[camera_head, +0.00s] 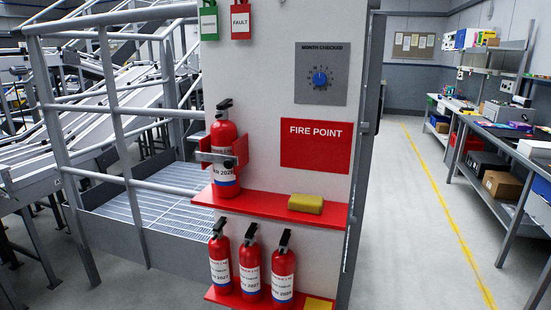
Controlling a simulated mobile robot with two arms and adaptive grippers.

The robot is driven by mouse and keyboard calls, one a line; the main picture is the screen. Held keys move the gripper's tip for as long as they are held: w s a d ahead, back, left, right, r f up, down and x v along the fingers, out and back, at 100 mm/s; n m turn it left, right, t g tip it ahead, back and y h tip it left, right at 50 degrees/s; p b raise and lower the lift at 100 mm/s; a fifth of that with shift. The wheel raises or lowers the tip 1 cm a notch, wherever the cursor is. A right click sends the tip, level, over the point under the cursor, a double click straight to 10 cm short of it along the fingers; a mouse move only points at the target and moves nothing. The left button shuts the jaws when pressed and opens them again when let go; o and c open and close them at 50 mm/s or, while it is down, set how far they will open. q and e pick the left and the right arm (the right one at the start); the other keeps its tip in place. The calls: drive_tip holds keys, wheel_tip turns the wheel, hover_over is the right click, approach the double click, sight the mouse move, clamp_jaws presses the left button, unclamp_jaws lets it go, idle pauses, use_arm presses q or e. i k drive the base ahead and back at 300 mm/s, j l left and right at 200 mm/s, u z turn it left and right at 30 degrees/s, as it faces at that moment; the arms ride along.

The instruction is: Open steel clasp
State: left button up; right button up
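A grey steel clasp (214,157) runs across the front of a red fire extinguisher (224,178) that stands upright on the upper red shelf (262,204). A small dark knob (228,164) shows at the clasp's right part. The clasp looks shut across the extinguisher; its fastening is too small to make out. The extinguisher has a black handle on top and a white label with a blue band. Neither of my grippers is in view.
Several extinguishers (251,266) stand on the lower red shelf. A grey railing (112,120) is close on the left. A workbench (490,150) stands right, beyond clear floor (405,220).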

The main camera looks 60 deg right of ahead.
sight(228, 161)
drive_tip(key=z, duration=1.4)
